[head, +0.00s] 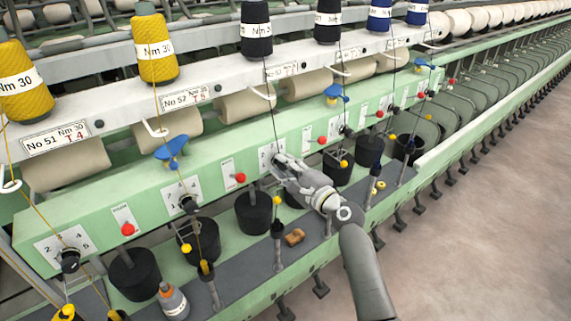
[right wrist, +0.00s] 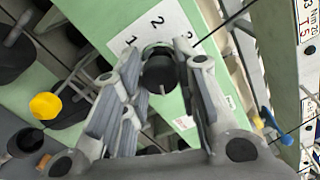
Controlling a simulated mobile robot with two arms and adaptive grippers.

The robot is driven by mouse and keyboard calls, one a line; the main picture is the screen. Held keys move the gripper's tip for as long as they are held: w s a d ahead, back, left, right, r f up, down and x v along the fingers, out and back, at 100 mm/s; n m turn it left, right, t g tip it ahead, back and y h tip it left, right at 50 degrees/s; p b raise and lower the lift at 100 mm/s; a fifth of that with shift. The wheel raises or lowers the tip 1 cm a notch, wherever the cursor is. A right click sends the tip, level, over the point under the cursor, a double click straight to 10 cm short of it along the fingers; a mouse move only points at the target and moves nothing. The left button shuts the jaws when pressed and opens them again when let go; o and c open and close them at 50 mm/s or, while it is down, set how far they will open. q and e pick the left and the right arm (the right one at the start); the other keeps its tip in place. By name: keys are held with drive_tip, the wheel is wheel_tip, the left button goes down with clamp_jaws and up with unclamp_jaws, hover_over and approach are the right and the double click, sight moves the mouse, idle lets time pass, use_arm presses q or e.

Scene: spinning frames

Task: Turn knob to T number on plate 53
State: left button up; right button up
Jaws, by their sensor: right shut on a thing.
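My right gripper (head: 277,160) reaches the dial panel on the green rail from the front right. In the right wrist view my right gripper (right wrist: 158,75) has its two fingers on either side of a black knob (right wrist: 159,70), closed on it. A white mark shows on the knob's near face. My left gripper is not in view.
Red knobs (head: 240,178), blue brackets (head: 172,150) and other black dials (head: 188,204) line the green rail (head: 215,155). The floor at right is clear.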

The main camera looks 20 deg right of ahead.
drive_tip(key=shift+m, duration=0.7)
drive_tip(key=o, duration=1)
drive_tip(key=shift+o, duration=0.2)
drive_tip(key=shift+s+d, duration=0.1)
drive_tip(key=v, duration=1.1)
drive_tip(key=shift+s, duration=0.4)
drive_tip(key=shift+d, duration=0.1)
